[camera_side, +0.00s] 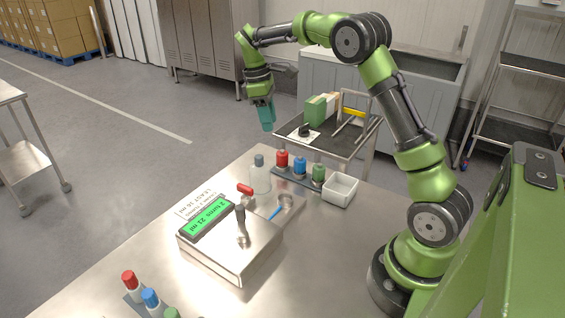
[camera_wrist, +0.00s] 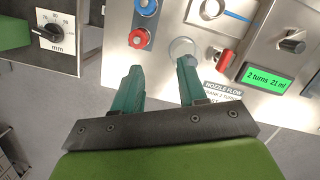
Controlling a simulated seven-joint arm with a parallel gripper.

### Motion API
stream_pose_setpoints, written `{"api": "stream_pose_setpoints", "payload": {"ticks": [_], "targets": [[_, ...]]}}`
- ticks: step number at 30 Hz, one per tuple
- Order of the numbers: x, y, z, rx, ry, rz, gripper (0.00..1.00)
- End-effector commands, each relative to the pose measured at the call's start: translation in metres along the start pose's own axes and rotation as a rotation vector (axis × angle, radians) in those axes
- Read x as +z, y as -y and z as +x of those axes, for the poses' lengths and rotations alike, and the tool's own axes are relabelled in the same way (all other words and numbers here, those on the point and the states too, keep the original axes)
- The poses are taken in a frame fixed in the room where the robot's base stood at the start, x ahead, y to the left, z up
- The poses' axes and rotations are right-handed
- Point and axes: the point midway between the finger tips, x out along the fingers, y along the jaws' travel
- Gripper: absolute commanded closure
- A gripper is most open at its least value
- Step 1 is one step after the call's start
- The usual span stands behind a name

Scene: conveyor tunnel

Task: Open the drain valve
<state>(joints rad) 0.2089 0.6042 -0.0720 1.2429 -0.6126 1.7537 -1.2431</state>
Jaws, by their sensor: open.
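A steel dispensing box (camera_side: 225,255) stands on the table with a lit green display (camera_side: 208,217) reading "2 turns 21 ml". A short red handle (camera_side: 245,190), possibly the drain valve, is at its back edge. The red handle also shows in the wrist view (camera_wrist: 226,58), right of my fingers. A clear bottle with a grey cap (camera_side: 260,173) stands beside it. My gripper (camera_side: 265,115) is open and empty, raised beyond the table's back edge, apart from the handle. In the wrist view my teal fingertips (camera_wrist: 160,68) are spread; the right one overlaps the clear bottle's outline (camera_wrist: 183,48).
Bottles with red (camera_side: 282,159), blue (camera_side: 299,163) and green (camera_side: 318,172) caps stand in a rack beside a white tray (camera_side: 340,190). More capped bottles (camera_side: 150,298) are at front left. A cart (camera_side: 350,147) with a dial and green boxes stands behind. An upright tap-like post (camera_side: 241,225) rises from the box.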

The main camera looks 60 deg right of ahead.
Motion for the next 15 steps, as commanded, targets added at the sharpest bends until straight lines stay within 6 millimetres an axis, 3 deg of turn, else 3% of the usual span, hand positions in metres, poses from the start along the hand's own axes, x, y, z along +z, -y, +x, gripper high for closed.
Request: {"api": "stream_pose_setpoints", "payload": {"ticks": [1, 6, 10, 15], "targets": [[-0.019, 0.006, 0.000, 0.002, 0.049, 0.000, 0.58], [-0.065, 0.040, -0.013, 0.002, 0.185, 0.106, 0.58], [-0.088, 0.069, -0.025, -0.013, 0.215, 0.237, 0.58], [-0.096, 0.087, -0.045, -0.062, 0.188, 0.386, 0.58]]}}
